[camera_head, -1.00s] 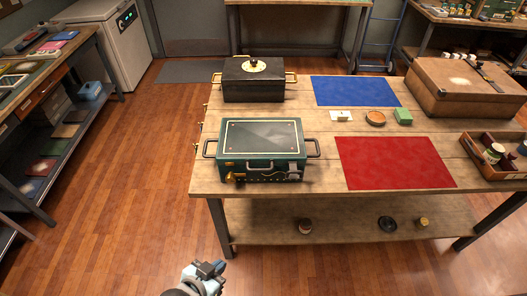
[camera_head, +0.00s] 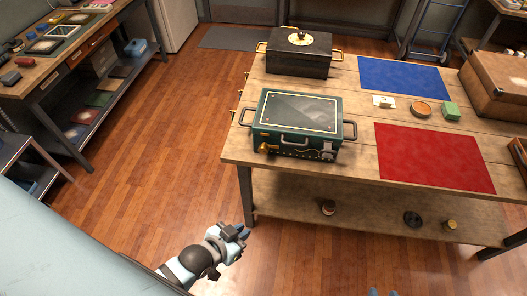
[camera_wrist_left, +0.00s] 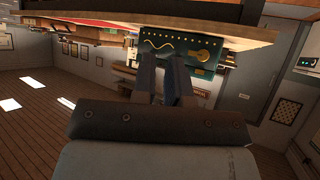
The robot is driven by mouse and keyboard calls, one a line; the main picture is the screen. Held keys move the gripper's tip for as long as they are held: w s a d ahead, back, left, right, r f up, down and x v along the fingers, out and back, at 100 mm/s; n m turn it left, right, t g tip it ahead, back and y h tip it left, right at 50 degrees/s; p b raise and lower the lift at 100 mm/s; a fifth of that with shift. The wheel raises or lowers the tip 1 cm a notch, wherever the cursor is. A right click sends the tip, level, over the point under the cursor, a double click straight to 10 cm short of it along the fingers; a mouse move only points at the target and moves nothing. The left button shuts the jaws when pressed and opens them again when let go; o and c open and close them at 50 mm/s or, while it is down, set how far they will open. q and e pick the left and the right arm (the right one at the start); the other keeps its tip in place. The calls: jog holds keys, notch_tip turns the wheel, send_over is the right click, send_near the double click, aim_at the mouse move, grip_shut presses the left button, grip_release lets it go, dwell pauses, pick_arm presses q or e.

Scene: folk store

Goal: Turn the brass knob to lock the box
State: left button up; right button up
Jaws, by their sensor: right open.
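The green box (camera_head: 298,115) stands on the near left of the wooden table, its dark lid panel down. A brass knob (camera_head: 264,148) sits at the left of its front face, beside a silver latch (camera_head: 327,155) at the right. My right gripper (camera_head: 382,292) just shows at the bottom edge, open.
A black box (camera_head: 299,55) with a round dial on top stands behind the green one. Blue (camera_head: 403,75) and red (camera_head: 432,158) mats lie to the right. The table's front edge (camera_head: 370,174) is between the grippers and the box. A lower shelf (camera_head: 375,215) holds small jars.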

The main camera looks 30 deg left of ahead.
pick_arm(q)
jog(key=o, duration=0.4)
jog(key=shift+w+d, duration=0.25)
jog(key=shift+c, duration=0.2)
jog(key=o, duration=0.5)
jog(key=w, duration=0.1)
jog(key=w+d+t+h+b, duration=0.1)
jog(key=w+d+b, duration=0.1)
jog(key=shift+r+t+h, duration=0.3)
jog(key=shift+t+h, duration=0.1)
jog(key=n+t+y+b, duration=0.5)
jog(key=n+y+b, duration=0.2)
jog(key=n+y, duration=0.15)
send_near(263, 151)
jog(key=shift+m+y, duration=0.45)
jog(key=b+x, duration=0.1)
jog(key=x, duration=0.9)
jog(key=shift+w+d+f, duration=0.1)
jog(key=shift+w+f, duration=0.1)
jog(key=shift+w, duration=0.15)
jog(key=c, duration=0.9)
